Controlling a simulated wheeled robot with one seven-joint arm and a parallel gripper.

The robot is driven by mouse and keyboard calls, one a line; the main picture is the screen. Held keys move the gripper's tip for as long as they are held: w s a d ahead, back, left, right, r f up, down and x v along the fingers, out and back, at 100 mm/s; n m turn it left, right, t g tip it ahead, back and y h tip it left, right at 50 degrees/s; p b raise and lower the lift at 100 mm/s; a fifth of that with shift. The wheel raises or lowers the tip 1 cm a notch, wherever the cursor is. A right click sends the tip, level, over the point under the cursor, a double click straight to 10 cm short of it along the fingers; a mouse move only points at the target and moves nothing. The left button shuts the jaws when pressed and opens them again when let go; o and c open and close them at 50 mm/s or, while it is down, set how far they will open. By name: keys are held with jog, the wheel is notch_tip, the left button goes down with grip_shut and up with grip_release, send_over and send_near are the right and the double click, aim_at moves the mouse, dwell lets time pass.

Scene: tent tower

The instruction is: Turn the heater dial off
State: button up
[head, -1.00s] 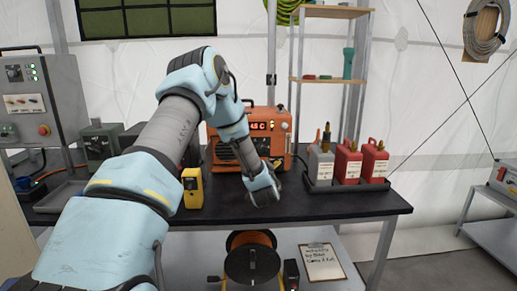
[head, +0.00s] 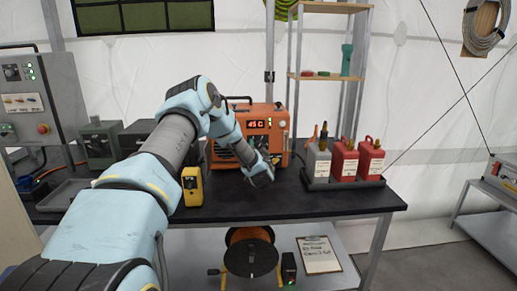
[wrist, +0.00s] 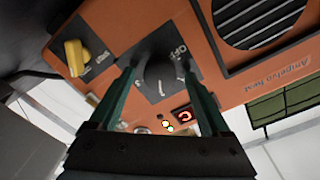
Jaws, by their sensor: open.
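The orange heater (head: 280,130) stands on the black bench, with a lit red display (head: 257,124) reading about 41 C. In the wrist view its orange face (wrist: 215,85) is close and tilted. A dark round dial (wrist: 158,78) sits on a black plate with OFF printed near its upper right edge. Its pointer direction is unclear. My gripper (wrist: 158,72) is open, with one green finger on each side of the dial; contact cannot be told. In the head view my gripper (head: 262,182) is at the heater's lower front and hides the dial.
A yellow knob (wrist: 76,57) is beside the dial on the heater face. A yellow handheld device (head: 192,187) stands left of my gripper. A tray (head: 345,184) with several bottles and cans stands to the right. The bench front is clear.

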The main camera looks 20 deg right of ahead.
jog(key=shift+c, duration=0.3)
grip_shut()
dwell(0.3)
jog(key=shift+f+b, duration=0.15)
jog(key=shift+b, duration=0.2)
